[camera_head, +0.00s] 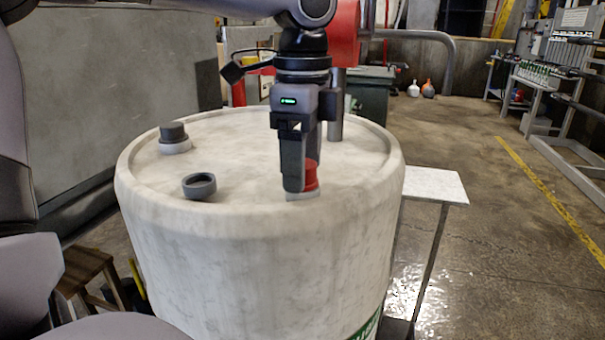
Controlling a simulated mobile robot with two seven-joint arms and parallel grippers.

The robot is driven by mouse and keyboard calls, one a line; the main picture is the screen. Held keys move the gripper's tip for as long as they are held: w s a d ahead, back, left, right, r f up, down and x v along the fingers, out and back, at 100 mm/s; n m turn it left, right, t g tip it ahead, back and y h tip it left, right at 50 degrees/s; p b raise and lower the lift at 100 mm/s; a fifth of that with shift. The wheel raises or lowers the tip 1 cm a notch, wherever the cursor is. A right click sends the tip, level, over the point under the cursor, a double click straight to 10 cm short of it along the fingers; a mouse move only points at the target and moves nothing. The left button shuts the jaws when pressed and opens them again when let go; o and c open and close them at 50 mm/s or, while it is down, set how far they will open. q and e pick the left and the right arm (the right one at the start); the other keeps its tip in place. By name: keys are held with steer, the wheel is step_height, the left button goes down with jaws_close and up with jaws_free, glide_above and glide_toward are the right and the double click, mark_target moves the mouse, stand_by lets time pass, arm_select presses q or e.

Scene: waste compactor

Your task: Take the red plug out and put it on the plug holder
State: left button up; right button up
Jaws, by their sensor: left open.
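The red plug (312,176) sits at the near right part of the top of a large pale drum (260,245), on a whitish fitting (303,196). My left gripper (302,180) points down right at the plug, with its fingers in front of and beside it. The fingers hide much of the plug. The gripper is open, and I cannot tell whether a finger touches the plug. A dark open ring (199,186), possibly the plug holder, is on the drum top left of the gripper. My right gripper is not in view.
A dark grey capped plug (174,137) stands on the drum's left side. A metal pipe (336,118) rises at the drum's back right. A small pale table (434,184) is right of the drum, a wooden stool (88,268) lower left. The floor at right is clear.

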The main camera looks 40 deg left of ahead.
arm_select(q)
steer(key=shift+m, duration=1.1)
steer(key=m+p, duration=0.1)
steer(key=m, duration=0.1)
steer(key=shift+m, duration=0.3)
steer(key=m, duration=0.4)
steer(key=shift+m+p, duration=0.3)
steer(key=shift+p, duration=0.1)
steer(key=m, duration=0.3)
steer(key=shift+p, duration=0.3)
steer(key=m, duration=0.2)
steer(key=shift+r+m+p, duration=0.1)
steer(key=shift+m+p, duration=0.2)
steer(key=shift+p, duration=0.05)
steer(key=m, duration=0.2)
steer(key=shift+m, duration=0.3)
steer(key=c, duration=1.2)
steer(key=shift+f+n+b, duration=0.25)
steer(key=shift+n+b, duration=0.3)
steer(key=shift+n, duration=0.45)
steer(key=shift+n+b, duration=0.45)
steer(key=shift+n, duration=0.75)
steer(key=shift+r+n, duration=0.2)
steer(key=shift+n, duration=0.2)
